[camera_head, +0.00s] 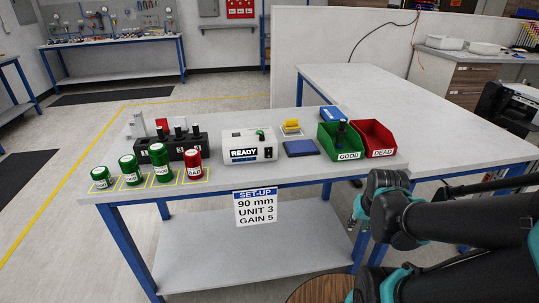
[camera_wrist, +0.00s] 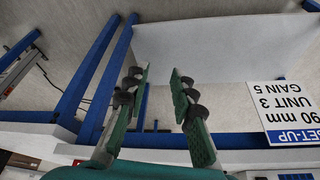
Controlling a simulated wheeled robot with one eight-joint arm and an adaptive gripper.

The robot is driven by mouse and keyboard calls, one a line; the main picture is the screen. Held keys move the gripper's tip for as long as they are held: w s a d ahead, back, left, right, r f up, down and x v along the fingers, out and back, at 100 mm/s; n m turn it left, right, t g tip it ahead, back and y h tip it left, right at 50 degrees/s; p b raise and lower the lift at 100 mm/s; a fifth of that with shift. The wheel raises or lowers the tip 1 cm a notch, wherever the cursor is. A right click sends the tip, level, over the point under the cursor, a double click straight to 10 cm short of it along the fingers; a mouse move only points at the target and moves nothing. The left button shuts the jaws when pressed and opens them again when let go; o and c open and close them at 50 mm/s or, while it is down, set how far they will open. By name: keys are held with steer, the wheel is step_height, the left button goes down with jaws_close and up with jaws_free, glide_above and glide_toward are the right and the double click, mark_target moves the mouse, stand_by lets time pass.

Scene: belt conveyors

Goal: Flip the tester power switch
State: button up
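The tester (camera_head: 265,153) is a white box on the workbench, with a dark "READY" display on its front. A small green-and-dark part (camera_head: 260,134) stands up on its top right; I cannot tell whether it is the power switch. My gripper (camera_wrist: 160,72) is open and empty in the wrist view, with its two green fingers apart. In the head view my arm comes in from the right, and its end hangs in front of the bench's front right, well away from the tester. The tester is not in the wrist view.
A black holder (camera_head: 160,151) with dark pieces stands left of the tester, behind green canisters (camera_head: 130,171) and a red one (camera_head: 193,164). A blue pad (camera_head: 300,148), a green GOOD bin (camera_head: 346,155) and a red DEAD bin (camera_head: 381,153) are right. A set-up sign (camera_head: 258,208) hangs in front.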

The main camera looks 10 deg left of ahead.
steer(key=w+a+r+m, duration=0.2)
steer(key=w+a, duration=0.1)
steer(key=w+a+r+m, duration=0.1)
steer(key=w+a+r, duration=0.1)
steer(key=w+r, duration=0.1)
steer(key=shift+w+a+r+m, duration=0.25)
steer(key=shift+a+m, duration=0.15)
jaws_close()
steer(key=w+a+r+m, duration=0.3)
steer(key=a+r+m, duration=0.2)
steer(key=a, duration=0.6)
steer(key=w+a+r+m+y, duration=0.1)
steer(key=w+a+r+m, duration=0.2)
steer(key=a+r, duration=0.6)
steer(key=shift+w+a+r+m+g, duration=0.25)
steer(key=shift+a+r+m+g, duration=0.1)
steer(key=shift+a+m, duration=0.65)
steer(key=shift+d, duration=0.1)
